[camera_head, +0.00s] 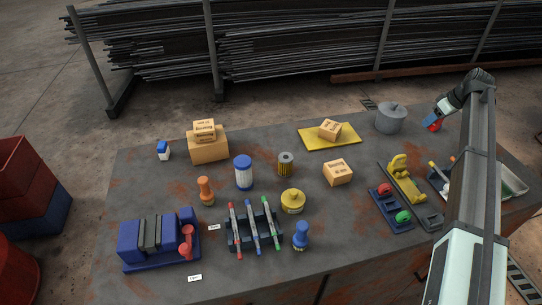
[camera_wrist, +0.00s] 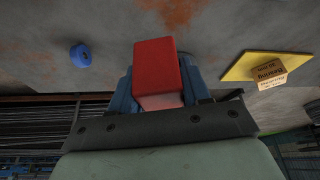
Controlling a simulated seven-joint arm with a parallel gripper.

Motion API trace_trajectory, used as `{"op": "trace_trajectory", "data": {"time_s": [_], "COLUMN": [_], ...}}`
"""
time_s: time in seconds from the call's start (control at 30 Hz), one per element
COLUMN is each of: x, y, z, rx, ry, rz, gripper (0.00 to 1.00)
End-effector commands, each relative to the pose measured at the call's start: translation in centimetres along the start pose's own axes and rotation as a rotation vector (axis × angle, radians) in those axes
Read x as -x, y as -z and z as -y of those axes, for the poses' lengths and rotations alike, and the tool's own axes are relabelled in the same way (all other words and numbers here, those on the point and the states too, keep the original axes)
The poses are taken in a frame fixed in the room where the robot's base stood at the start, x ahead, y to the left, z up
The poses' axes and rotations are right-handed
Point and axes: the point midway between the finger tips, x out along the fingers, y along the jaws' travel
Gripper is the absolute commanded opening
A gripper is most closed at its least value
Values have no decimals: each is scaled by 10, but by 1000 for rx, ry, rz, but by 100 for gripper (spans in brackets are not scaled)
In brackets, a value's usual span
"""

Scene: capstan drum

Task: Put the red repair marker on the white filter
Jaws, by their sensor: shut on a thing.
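My gripper (camera_head: 437,120) is at the right of the head view, above the table's far right part. Its blue fingers are shut on a red block, taken as the red repair marker (camera_wrist: 157,70), which fills the middle of the wrist view. The block has a paler end near the palm and shows only as a small red patch in the head view (camera_head: 434,127). The white filter (camera_head: 243,173) is a white cylinder with blue ends. It stands upright left of the table's middle, far to the left of my gripper, with nothing on top.
A grey lidded pot (camera_head: 390,118) stands near my gripper. A yellow mat (camera_head: 316,138) with a carton lies left of it. A pen rack (camera_head: 253,231) stands in front; stacked cartons (camera_head: 208,148) stand behind.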

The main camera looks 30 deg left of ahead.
Motion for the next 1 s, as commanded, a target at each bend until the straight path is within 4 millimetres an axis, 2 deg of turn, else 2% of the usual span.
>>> {"op": "trace_trajectory", "data": {"time_s": [0.03,0.2,0.37,0.5,0.7,1.0], "x": [-5,-18,-26,-31,-33,-29], "y": [17,73,122,161,208,262], "z": [13,61,111,158,232,353], "rx": [22,97,168,229,317,450], "ry": [9,40,69,95,130,185], "rz": [-1,-1,-1,-1,-1,-2], "gripper": [15,15,15,15,15,15]}}
